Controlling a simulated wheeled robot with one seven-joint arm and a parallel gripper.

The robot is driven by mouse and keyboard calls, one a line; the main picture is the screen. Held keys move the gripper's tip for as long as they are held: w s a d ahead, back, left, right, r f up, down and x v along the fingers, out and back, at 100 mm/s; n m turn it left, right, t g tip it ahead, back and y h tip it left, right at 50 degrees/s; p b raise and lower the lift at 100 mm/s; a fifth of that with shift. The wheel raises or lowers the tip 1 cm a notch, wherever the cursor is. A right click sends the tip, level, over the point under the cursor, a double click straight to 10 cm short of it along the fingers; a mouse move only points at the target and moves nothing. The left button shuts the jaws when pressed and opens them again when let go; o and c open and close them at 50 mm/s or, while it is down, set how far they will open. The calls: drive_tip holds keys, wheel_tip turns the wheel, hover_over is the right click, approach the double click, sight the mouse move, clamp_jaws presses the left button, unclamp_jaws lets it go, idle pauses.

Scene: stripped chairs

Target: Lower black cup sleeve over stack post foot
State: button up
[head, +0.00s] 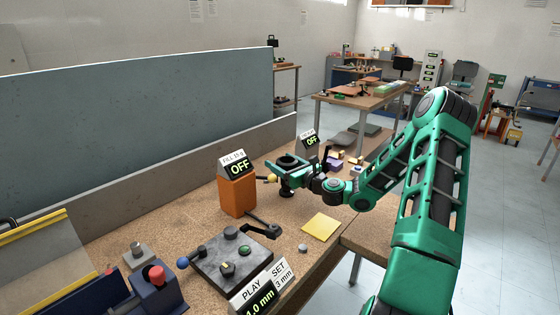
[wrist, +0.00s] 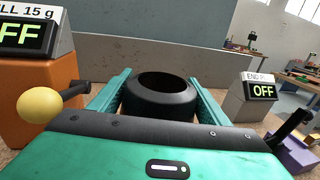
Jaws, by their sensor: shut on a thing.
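The black cup sleeve (wrist: 160,102) is a short, thick ring with its opening facing up. My gripper (wrist: 160,84) is shut on it, with one green finger on each side. In the head view my gripper (head: 291,172) holds the sleeve (head: 291,160) above the bench, to the right of an orange block. A small dark round thing (head: 287,193) shows under my gripper; I cannot tell whether it is the stack post foot. The wrist view does not show what is under the sleeve.
The orange block (head: 238,195) carries an OFF display. A yellow ball knob (wrist: 42,105) on a black rod sticks out close to my gripper's left. A second OFF display (wrist: 262,90) stands behind right. A dark control box (head: 225,265) and a yellow pad (head: 322,227) lie nearer.

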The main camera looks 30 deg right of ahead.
drive_tip(key=shift+f, duration=1.8)
drive_tip(key=shift+s+f, duration=0.1)
drive_tip(key=shift+f, duration=1.4)
idle(0.7)
drive_tip(key=o, duration=1.1)
drive_tip(key=shift+o, duration=0.2)
